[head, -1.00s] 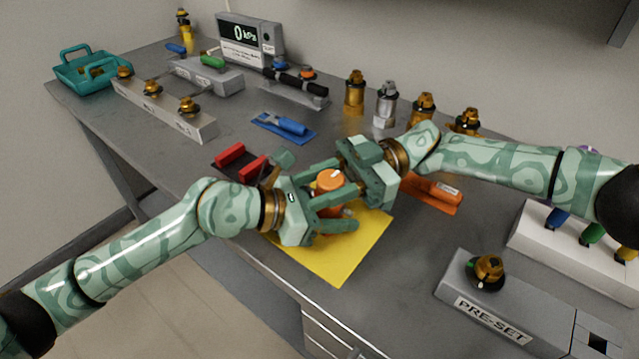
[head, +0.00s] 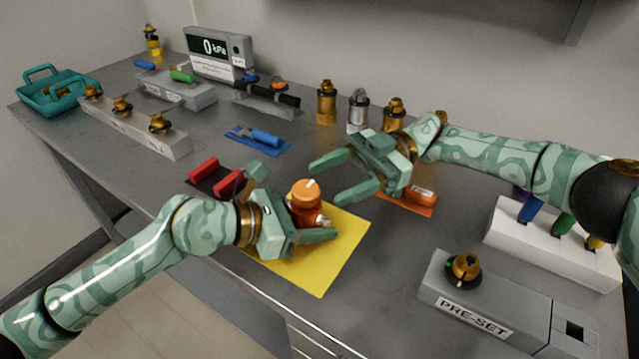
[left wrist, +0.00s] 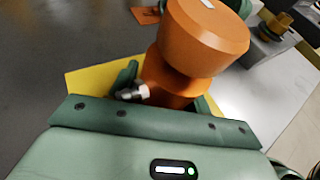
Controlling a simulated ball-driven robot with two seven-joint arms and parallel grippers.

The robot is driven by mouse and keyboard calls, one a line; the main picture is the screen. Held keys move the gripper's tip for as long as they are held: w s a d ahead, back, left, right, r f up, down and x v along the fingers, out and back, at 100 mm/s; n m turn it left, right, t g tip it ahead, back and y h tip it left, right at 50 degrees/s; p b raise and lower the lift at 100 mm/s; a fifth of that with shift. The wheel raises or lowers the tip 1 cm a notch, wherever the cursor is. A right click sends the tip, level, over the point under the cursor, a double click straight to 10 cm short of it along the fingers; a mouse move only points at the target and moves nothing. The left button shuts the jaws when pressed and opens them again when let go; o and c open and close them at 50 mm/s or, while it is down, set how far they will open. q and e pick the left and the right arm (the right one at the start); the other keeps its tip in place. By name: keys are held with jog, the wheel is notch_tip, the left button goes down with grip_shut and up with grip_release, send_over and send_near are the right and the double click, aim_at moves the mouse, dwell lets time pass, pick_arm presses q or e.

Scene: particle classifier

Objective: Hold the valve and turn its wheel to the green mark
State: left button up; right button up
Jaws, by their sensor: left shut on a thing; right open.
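The orange valve (head: 304,207) stands upright over the yellow mat (head: 337,247), its round orange wheel on top with a white mark on it. My left gripper (head: 318,229) is shut around the valve's body below the wheel. In the left wrist view the wheel (left wrist: 203,38) stands above the fingers, and a small metal fitting sticks out of the body at the left. No green mark can be made out on the valve. My right gripper (head: 328,181) is open and empty, above and to the right of the valve, apart from it.
A red-handled tool (head: 215,178) lies left of the valve and a blue one (head: 259,137) behind it. An orange tool (head: 420,196) lies beneath my right arm. Brass and silver valves (head: 358,112) stand at the back. The PRE-SET block (head: 485,310) is at the front right.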

pick_arm(q)
jog(key=o, duration=1.6)
jog(key=shift+c, duration=0.2)
